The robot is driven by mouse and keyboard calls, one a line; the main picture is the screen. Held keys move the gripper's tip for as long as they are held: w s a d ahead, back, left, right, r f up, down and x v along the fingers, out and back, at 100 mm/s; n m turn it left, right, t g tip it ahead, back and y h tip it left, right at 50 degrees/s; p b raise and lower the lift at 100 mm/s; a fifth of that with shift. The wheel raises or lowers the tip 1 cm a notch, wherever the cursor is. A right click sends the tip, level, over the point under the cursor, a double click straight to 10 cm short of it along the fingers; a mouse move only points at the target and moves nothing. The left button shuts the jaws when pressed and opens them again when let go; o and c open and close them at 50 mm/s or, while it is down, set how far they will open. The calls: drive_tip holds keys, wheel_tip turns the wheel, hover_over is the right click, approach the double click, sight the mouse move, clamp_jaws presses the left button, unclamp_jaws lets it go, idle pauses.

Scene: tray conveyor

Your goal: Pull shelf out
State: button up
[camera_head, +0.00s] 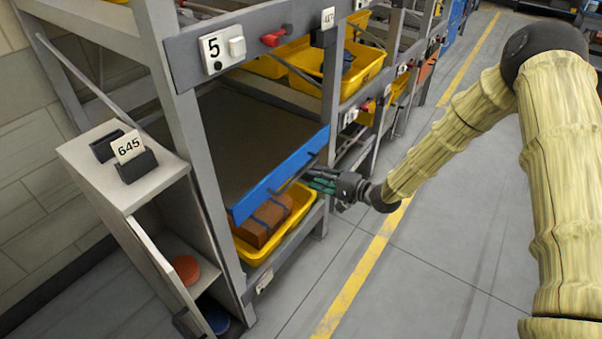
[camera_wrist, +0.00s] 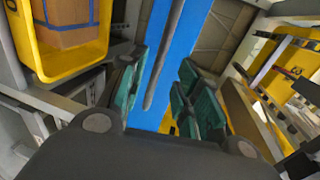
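The pull-out shelf (camera_head: 235,140) has a dark flat top and a blue front edge (camera_head: 262,193). It sits in the grey rack above a yellow bin. A thin dark handle bar (camera_wrist: 167,50) runs along the blue front, which also shows in the wrist view (camera_wrist: 186,40). My gripper (camera_head: 320,184) is at the right part of the blue front. In the wrist view, its green-padded fingers (camera_wrist: 160,88) are apart. The handle bar lies between them in the picture, with gaps on both sides. I cannot tell how deep the bar is between the fingers.
Below the shelf, a yellow bin (camera_head: 306,200) holds a brown box (camera_head: 264,222). A grey cabinet (camera_head: 88,160) with the card 645 stands at the left. A rack post and more yellow bins are near my gripper. The floor in front, with a yellow line (camera_head: 350,288), is clear.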

sight(301, 171)
drive_tip(key=shift+x, duration=3.4)
clamp_jaws()
